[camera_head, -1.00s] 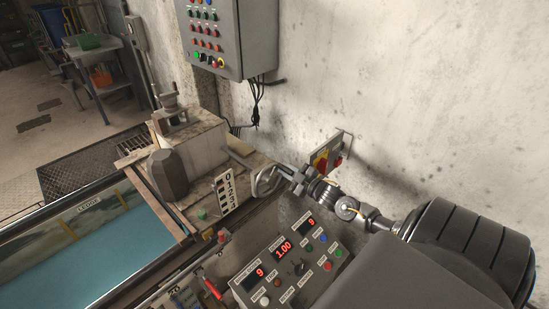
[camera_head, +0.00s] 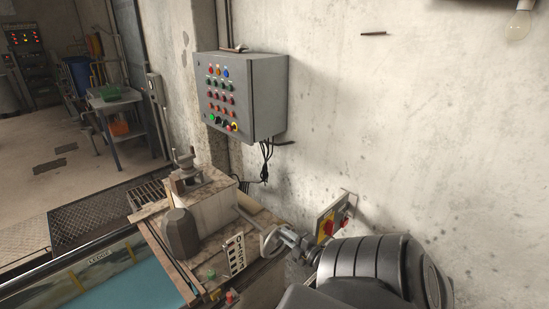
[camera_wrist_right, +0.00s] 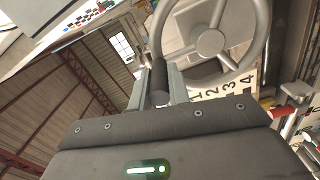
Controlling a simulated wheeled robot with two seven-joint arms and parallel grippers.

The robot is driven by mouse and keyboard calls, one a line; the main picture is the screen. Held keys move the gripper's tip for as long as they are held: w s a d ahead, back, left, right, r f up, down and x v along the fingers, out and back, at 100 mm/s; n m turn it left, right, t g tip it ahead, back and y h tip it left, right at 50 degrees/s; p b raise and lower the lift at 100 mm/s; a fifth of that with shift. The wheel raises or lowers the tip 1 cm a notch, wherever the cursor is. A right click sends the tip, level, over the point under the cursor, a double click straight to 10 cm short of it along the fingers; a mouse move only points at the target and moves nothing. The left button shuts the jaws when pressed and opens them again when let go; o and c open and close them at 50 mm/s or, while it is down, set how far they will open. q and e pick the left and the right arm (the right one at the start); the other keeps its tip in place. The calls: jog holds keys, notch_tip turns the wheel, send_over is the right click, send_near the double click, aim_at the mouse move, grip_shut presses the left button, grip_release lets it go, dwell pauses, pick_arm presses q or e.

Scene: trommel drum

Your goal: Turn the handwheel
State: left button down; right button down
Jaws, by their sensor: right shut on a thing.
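The grey handwheel (camera_head: 268,241) sits on the side of the machine, beside the number plate (camera_head: 235,254), low in the head view. My right gripper (camera_head: 285,239) is at the wheel's right side, its arm coming from the lower right. In the right wrist view, the wheel's round hub (camera_wrist_right: 210,42), rim and spokes fill the upper middle. The wheel's dark cylindrical handle (camera_wrist_right: 159,80) lies between the two fingers of my right gripper (camera_wrist_right: 160,85), which is shut on it. My left gripper is not in view.
A grey control box (camera_head: 242,95) with coloured buttons hangs on the wall. A small switch panel (camera_head: 331,219) is on the wall close to my right arm. The machine top (camera_head: 205,215) carries a dark block (camera_head: 180,232). A teal bath (camera_head: 130,290) lies at the lower left.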

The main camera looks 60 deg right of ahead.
jog(key=shift+a+f, duration=0.1)
jog(key=shift+a, duration=0.05)
dwell(0.3)
jog(key=c, duration=1.3)
grip_release()
jog(key=shift+b+v, duration=0.95)
jog(key=shift+v, duration=4.45)
jog(key=shift+w, duration=0.1)
